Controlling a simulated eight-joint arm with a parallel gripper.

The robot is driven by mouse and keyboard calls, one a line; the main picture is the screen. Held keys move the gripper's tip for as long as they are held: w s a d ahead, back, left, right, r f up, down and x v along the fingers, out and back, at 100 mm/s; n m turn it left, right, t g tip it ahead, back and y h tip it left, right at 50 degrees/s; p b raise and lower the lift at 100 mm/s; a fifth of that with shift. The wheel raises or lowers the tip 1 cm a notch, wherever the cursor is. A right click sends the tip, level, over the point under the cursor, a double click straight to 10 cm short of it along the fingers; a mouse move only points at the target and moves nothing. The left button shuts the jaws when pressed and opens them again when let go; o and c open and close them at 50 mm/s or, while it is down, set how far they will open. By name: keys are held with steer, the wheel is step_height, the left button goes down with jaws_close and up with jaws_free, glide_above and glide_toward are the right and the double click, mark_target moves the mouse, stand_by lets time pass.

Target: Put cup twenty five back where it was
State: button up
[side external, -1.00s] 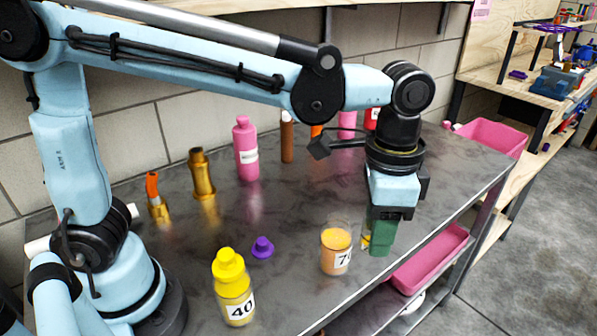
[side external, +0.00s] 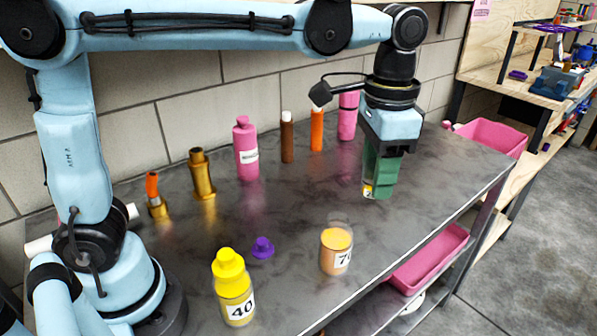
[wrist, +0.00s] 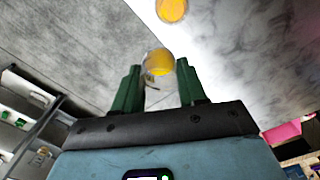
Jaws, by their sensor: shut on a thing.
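My gripper (side external: 377,190) is shut on a clear cup (side external: 368,188) with yellow contents, over the right part of the grey bench. Only a sliver of the cup and part of a white label show in the side external view, as the green fingers hide the rest; the full number cannot be read. In the wrist view the cup (wrist: 158,63) sits between the two green fingertips (wrist: 160,88). Another clear cup, with orange-yellow contents and a label starting with 7 (side external: 336,250), stands on the bench in front and to the left; its orange top shows in the wrist view (wrist: 172,9).
A yellow bottle labelled 40 (side external: 233,290) and a purple piece (side external: 262,248) are at the front left. A pink bottle (side external: 246,150), brass pieces (side external: 202,175), a brown tube (side external: 287,140) and an orange tube (side external: 317,130) stand along the back. Pink bins (side external: 490,136) are at the right.

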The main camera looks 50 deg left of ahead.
steer(key=w+a+n, duration=0.3)
steer(key=w+a, duration=0.1)
steer(key=a, duration=0.4)
steer(key=w+a+n, duration=0.3)
steer(key=a, duration=0.5)
step_height(320, 180, down, 14)
steer(key=shift+f, duration=2.75)
steer(key=o, duration=0.6)
steer(key=shift+f, duration=0.15)
steer(key=o, duration=0.4)
steer(key=shift+o, duration=0.2)
